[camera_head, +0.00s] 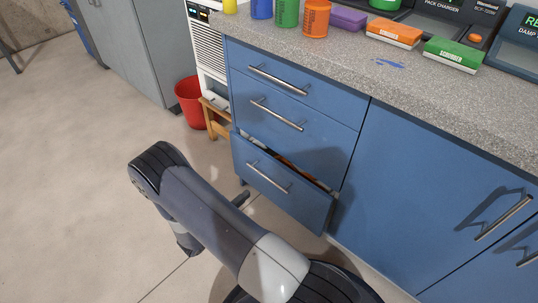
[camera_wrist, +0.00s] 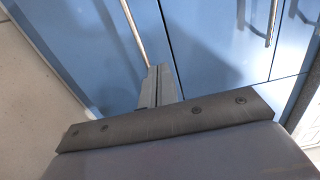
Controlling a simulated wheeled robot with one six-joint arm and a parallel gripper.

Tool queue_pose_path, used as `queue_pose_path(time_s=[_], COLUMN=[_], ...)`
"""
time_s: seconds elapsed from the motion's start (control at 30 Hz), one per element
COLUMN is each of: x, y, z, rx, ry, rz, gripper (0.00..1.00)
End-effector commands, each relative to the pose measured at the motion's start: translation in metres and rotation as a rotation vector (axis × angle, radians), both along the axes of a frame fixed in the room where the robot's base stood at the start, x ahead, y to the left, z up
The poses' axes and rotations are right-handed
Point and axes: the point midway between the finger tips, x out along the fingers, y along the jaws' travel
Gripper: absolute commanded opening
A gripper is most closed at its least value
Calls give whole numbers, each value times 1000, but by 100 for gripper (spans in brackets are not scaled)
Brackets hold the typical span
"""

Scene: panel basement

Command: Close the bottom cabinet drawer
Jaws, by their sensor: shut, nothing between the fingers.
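The bottom drawer (camera_head: 282,183) of the blue cabinet is pulled partly out, with a gap along its top edge. Its bar handle (camera_head: 268,177) is on the front face. Some orange and light contents show in the gap.
The two drawers above (camera_head: 285,105) are shut. A blue cabinet door (camera_head: 425,190) is right of them. A red bin (camera_head: 190,103) and a wooden stool (camera_head: 215,118) stand left of the cabinet. Bottles and boxes stand on the grey counter (camera_head: 400,88). The floor at left is clear.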

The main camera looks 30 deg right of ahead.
Motion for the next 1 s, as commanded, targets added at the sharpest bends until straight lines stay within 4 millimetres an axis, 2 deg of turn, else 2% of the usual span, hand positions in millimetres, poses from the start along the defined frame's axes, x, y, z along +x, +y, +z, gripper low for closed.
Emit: queue_pose_path(time_s=[0.17, 0.7, 1.0], x=[0, 32, 44], y=[-4, -94, -125], z=[-1, -2, -1], rx=[-1, -1, -1], ry=[0, -1, 0], rz=[-2, -4, -1], gripper=[0, 0, 0])
